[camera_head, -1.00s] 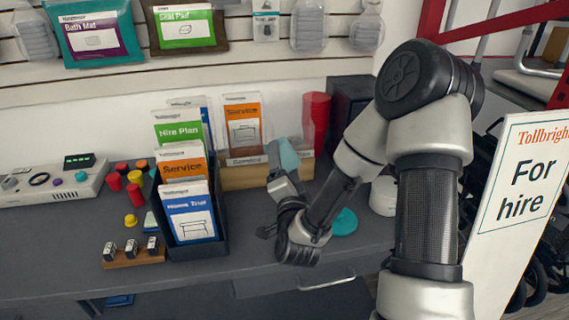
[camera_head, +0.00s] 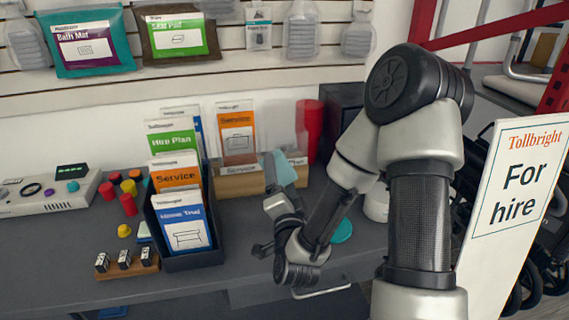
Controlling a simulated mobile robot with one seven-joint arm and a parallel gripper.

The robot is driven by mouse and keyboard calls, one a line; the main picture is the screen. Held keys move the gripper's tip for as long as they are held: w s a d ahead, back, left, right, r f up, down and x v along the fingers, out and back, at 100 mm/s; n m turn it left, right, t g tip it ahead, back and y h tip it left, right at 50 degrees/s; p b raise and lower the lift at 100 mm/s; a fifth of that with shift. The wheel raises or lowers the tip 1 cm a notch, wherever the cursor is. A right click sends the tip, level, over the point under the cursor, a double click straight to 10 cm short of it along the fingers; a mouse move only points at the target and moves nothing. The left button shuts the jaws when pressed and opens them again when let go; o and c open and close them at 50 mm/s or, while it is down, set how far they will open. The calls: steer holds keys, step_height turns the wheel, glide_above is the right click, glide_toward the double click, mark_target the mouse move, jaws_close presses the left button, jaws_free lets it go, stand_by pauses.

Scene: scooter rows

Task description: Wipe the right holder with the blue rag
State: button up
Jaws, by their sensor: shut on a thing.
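The right holder is a low wooden leaflet stand (camera_head: 238,187) against the back wall, with an orange Service leaflet (camera_head: 237,128) upright in its left part. My gripper (camera_head: 277,180) points up in front of this stand's right part. It is shut on the blue rag (camera_head: 287,169), a small light teal-blue piece showing between the fingers. The rag overlaps the stand's front in the picture; I cannot tell whether it touches. The gripper and rag hide part of the stand's right side. A black holder (camera_head: 188,263) with several leaflets stands to the left.
A red cylinder (camera_head: 312,130) and a dark box (camera_head: 342,110) stand behind my arm. A teal disc (camera_head: 342,231) lies beside my wrist. Stamps in a wooden rack (camera_head: 128,271), coloured pegs and a control box (camera_head: 45,193) are at left. A For hire sign (camera_head: 520,190) stands right.

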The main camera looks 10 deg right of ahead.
steer(key=w, duration=0.6)
steer(key=shift+w, duration=0.35)
steer(key=shift+w, duration=1)
stand_by(0.5)
steer(key=shift+d, duration=0.15)
steer(key=shift+s+d, duration=0.1)
steer(key=shift+d, duration=4.65)
steer(key=shift+w, duration=0.2)
steer(key=shift+a, duration=0.15)
steer(key=shift+s+a, duration=0.15)
steer(key=shift+a, duration=4.6)
